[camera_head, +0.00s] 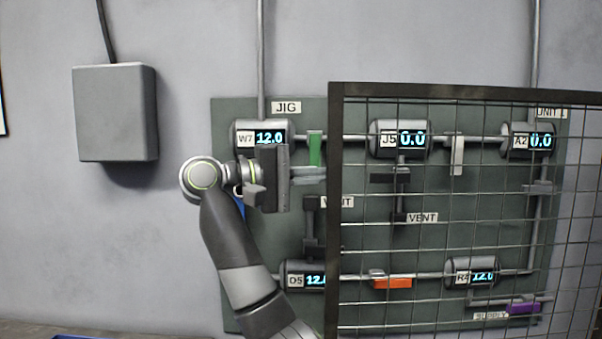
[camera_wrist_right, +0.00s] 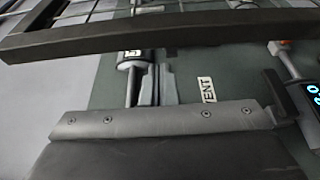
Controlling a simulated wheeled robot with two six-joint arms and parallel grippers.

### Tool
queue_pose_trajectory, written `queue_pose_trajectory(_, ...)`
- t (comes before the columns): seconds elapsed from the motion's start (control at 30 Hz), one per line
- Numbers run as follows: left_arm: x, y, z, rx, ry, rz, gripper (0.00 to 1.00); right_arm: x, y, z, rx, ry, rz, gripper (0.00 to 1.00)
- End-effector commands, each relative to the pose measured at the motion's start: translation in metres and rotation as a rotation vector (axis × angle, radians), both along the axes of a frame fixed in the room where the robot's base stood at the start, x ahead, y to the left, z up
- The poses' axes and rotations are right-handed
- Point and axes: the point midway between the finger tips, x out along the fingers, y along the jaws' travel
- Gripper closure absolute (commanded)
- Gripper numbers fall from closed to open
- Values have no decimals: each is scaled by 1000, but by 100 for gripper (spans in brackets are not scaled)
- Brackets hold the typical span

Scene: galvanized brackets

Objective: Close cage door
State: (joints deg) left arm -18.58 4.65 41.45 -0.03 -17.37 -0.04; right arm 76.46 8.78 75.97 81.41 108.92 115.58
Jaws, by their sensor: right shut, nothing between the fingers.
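The cage door (camera_head: 335,210) is a wire mesh panel with a dark frame. In the head view it stands in front of the middle and right of the green board, and its left frame bar is upright. A dark bar that looks like its frame crosses the top of the right wrist view (camera_wrist_right: 130,38). My right gripper (camera_head: 276,178) is shut and empty, left of that bar, in front of the board's left part. It looks apart from the door, though depth is hard to judge. The door's hinge and latch cannot be made out. My left gripper is out of view.
The green board (camera_head: 228,220) carries pipes, several gauges such as W7 (camera_head: 262,136), a green lever (camera_head: 315,148) and an orange lever (camera_head: 393,283). A grey wall box (camera_head: 115,112) hangs at the left. The wall between box and board is clear.

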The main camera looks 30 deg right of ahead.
Motion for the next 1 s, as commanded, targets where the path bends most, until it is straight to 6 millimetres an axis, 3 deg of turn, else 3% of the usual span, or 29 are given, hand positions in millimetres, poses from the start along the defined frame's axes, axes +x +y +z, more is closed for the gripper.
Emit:
queue_pose_trajectory(0.23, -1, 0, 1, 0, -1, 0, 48, -16, 9, 0, 0, 0, 0, 100)
queue_pose_trajectory(0.77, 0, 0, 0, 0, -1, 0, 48, -20, 12, -1, 0, -1, 4, 100)
queue_pose_trajectory(1.0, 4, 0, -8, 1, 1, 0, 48, -40, 19, -3, 1, -4, 35, 100)
